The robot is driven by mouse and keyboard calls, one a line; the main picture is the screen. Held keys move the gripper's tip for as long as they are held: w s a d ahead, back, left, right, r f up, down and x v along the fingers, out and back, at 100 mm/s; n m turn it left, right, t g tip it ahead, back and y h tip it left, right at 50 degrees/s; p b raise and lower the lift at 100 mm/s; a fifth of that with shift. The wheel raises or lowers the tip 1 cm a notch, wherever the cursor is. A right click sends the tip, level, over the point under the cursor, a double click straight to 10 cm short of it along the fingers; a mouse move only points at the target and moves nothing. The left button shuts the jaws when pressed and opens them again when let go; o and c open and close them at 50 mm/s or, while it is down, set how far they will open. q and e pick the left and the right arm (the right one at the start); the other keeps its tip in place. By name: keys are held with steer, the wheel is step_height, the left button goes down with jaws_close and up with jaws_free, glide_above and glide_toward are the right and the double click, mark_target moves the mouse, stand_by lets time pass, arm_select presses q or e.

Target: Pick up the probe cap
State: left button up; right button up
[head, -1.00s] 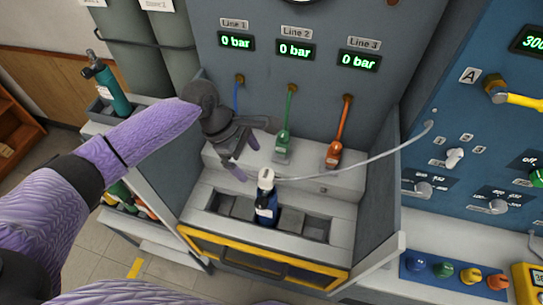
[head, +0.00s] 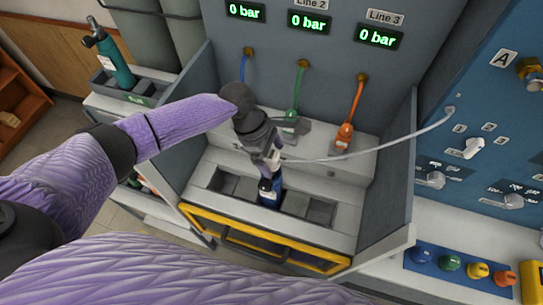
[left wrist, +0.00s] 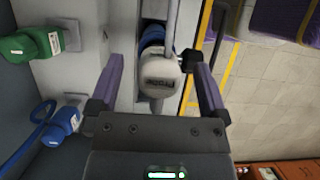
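The probe cap (left wrist: 160,72) is a light grey, lettered cap on top of a blue bottle (head: 268,194). The bottle stands in the grey slotted tray of the bench. A thin grey hose (head: 385,146) runs from the cap to the blue panel at the right. My left gripper (head: 273,160) is over the cap and hides most of it in the head view. In the left wrist view, the left gripper's fingers (left wrist: 157,66) are apart, one on each side of the cap, with gaps visible. My right gripper is not in view.
Green (head: 290,126) and orange (head: 344,136) connectors sit on the ledge behind the bottle, with a blue one (left wrist: 65,122) in the left wrist view. Side walls flank the bench, and a yellow frame (head: 235,236) edges its front. Tray slots beside the bottle look empty.

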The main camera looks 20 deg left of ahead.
mark_target(271, 154)
arm_select(q)
jaws_close()
steer(key=shift+r, duration=0.1)
step_height(271, 154, up, 9)
steer(key=p, duration=0.2)
steer(key=shift+r+p, duration=0.15)
steer(key=shift+p, duration=0.15)
steer(key=shift+r, duration=0.3)
